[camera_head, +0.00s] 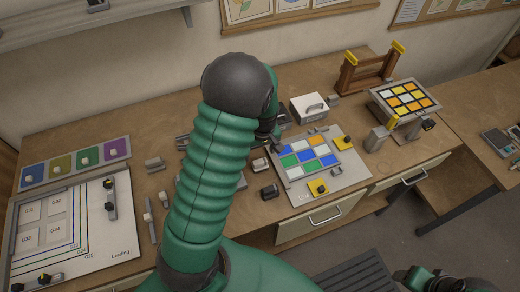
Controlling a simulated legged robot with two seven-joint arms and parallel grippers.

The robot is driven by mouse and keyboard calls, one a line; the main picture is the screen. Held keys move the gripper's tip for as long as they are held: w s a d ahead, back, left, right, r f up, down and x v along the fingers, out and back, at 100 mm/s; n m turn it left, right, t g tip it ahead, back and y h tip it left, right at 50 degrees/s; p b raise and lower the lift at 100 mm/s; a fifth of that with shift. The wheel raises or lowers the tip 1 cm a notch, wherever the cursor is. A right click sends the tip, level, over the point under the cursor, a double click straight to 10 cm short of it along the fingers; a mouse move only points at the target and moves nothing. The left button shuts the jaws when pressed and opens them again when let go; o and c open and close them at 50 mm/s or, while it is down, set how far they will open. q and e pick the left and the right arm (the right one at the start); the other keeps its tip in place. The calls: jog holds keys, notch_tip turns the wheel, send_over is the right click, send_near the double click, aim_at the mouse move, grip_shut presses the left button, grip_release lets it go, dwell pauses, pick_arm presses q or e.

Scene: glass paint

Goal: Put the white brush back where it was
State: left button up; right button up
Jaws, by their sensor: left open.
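My left arm rises through the middle of the view and hides part of the bench. My left gripper (274,138) is over the bench just left of the coloured glass panel (308,158); it is open, and its fingers are partly hidden by the arm. I cannot make out the white brush for certain. Small holders with pale tops (163,197) stand left of my arm. A green and dark part of my right arm shows at the bottom right, but its gripper fingers do not show.
A marked loading board (120,250) and a tray of coloured squares (22,182) lie at left. A white box (309,108), a wooden frame (367,74) and a raised panel of yellow and white tiles (405,97) stand at right. The bench's front edge has drawers.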

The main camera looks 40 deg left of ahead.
pick_arm(q)
jog(key=r, duration=0.2)
jog(key=shift+s+d+r, duration=0.15)
jog(key=shift+d+r, duration=0.1)
jog(key=shift+r, duration=0.15)
jog(key=s+d+r+m+t+h, duration=0.1)
jog(key=s+d+r+m, duration=0.2)
jog(key=s+d+m, duration=0.4)
jog(key=s+d+r+m+t, duration=0.1)
jog(key=s+d+r+m, duration=0.1)
jog(key=d+m, duration=0.5)
jog(key=shift+n, duration=0.8)
jog(key=f+b, duration=0.1)
jog(key=d+f+b, duration=0.1)
jog(key=f+b, duration=0.2)
jog(key=shift+w+d+f, duration=0.15)
jog(key=shift+w+d, duration=0.1)
jog(key=shift+d, duration=0.05)
pick_arm(e)
jog(key=x, duration=0.2)
jog(key=s+x, duration=0.1)
jog(key=x, duration=0.1)
jog(key=shift+a+f, duration=0.15)
jog(key=shift+f, duration=0.15)
pick_arm(q)
jog(key=shift+s+d, duration=0.1)
jog(key=shift+d, duration=0.1)
pick_arm(e)
jog(key=shift+d, duration=0.2)
